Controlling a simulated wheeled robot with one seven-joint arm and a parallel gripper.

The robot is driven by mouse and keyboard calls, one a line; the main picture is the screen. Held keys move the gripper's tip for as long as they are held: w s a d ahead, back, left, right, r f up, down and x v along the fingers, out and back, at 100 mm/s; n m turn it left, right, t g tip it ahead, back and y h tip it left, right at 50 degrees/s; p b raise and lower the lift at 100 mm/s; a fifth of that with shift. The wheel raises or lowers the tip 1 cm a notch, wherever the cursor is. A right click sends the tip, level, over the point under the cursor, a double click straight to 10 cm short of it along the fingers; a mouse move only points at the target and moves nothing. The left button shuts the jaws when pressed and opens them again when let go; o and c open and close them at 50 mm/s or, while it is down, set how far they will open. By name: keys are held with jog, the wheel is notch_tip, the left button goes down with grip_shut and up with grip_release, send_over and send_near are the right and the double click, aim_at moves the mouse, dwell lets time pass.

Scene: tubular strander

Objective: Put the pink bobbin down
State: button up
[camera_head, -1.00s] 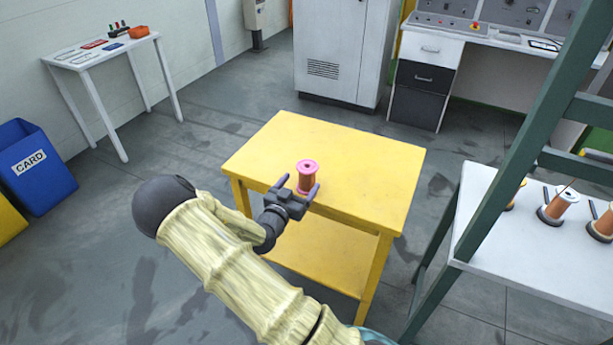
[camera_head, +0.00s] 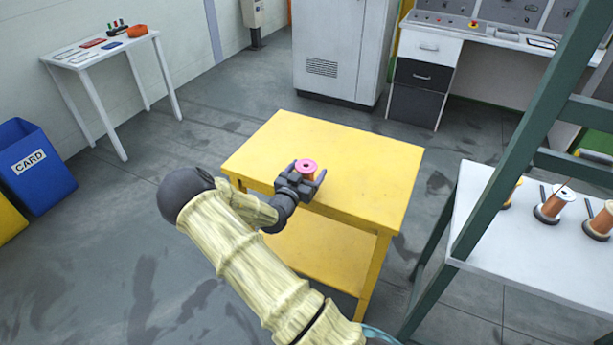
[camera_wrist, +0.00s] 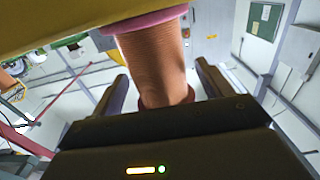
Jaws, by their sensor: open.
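The pink bobbin (camera_head: 306,166), with pink flanges and a copper-coloured winding, is upright at the near part of the yellow table (camera_head: 350,165). In the wrist view the bobbin (camera_wrist: 155,60) shows with one flange against the yellow surface (camera_wrist: 50,22), which lies at the top of that picture. My gripper (camera_head: 306,178) is at the near side of the bobbin, with its fingers apart on either side of it. In the wrist view a gap shows beside each finger. The lower part of the bobbin is hidden behind my gripper in the head view.
A white table (camera_head: 530,255) with other copper-coloured bobbins (camera_head: 553,204) stands at the right, behind a green frame post (camera_head: 505,165). A small white table (camera_head: 100,50) and a blue card bin (camera_head: 38,170) are at the left. The yellow table's top is otherwise clear.

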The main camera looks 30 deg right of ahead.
jog(key=shift+a, duration=0.1)
dwell(0.3)
jog(key=c, duration=1.6)
jog(key=shift+o, duration=0.2)
notch_tip(320, 180, up, 10)
jog(key=shift+w, duration=0.1)
